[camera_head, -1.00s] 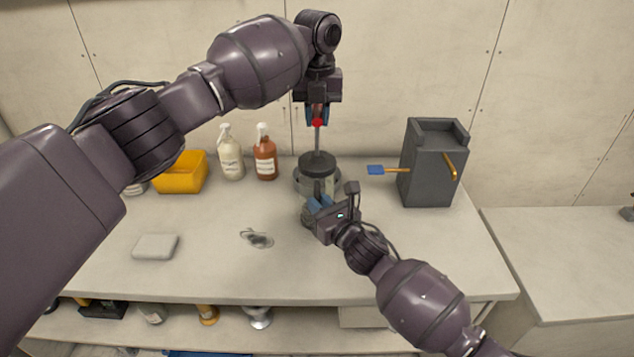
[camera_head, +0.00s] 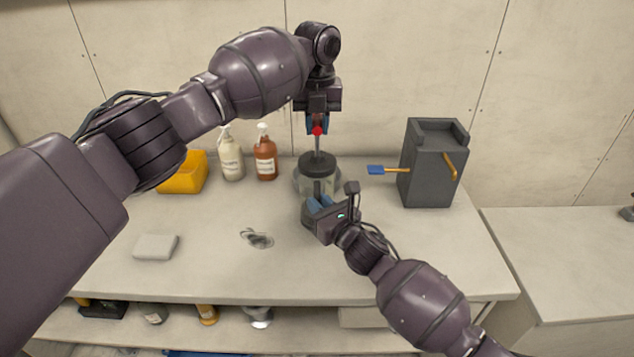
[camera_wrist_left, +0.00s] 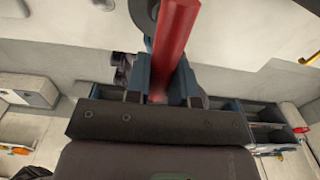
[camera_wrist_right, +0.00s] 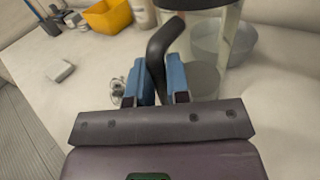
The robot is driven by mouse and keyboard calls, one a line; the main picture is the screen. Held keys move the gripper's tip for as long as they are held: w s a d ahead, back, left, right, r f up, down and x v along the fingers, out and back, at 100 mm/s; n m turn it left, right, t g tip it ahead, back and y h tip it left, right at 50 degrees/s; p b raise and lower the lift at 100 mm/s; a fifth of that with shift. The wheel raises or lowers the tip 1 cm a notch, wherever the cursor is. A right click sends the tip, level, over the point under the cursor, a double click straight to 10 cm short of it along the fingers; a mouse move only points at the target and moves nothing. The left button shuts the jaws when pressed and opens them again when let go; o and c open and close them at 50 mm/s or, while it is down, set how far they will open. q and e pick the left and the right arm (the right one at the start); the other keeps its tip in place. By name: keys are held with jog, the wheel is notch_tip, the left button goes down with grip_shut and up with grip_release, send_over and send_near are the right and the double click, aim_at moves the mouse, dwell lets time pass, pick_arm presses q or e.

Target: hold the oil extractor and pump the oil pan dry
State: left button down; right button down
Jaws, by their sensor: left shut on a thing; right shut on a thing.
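The oil extractor (camera_head: 319,163) stands upright on the bench, a clear cylinder with a black lid and a thin metal rod. My left gripper (camera_head: 317,125) is above it, shut on the red pump handle (camera_wrist_left: 178,35) atop the rod. My right gripper (camera_head: 314,207) is low at the front, shut on the extractor's black curved side handle (camera_wrist_right: 164,42). The clear body also shows in the right wrist view (camera_wrist_right: 206,65). The grey round oil pan (camera_wrist_right: 239,42) is just behind the extractor, which partly hides it. I cannot make out oil in the pan.
A dark grey box (camera_head: 430,165) with an orange lever stands at right, a blue-ended brush (camera_head: 377,170) beside it. Two bottles (camera_head: 231,155) (camera_head: 265,155) and a yellow bin (camera_head: 184,172) stand at back left. A pale block (camera_head: 156,246) lies front left. Front bench is mostly clear.

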pick_arm(q)
jog(key=shift+f, duration=2.2)
pick_arm(e)
jog(key=shift+a+r, duration=0.1)
pick_arm(q)
jog(key=c, duration=0.8)
grip_release()
jog(key=shift+r, duration=0.1)
jog(key=shift+c, duration=0.2)
jog(key=shift+r, duration=0.15)
jog(key=shift+r, duration=3.4)
pick_arm(e)
jog(key=c, duration=1)
grip_release()
jog(key=shift+s, duration=0.1)
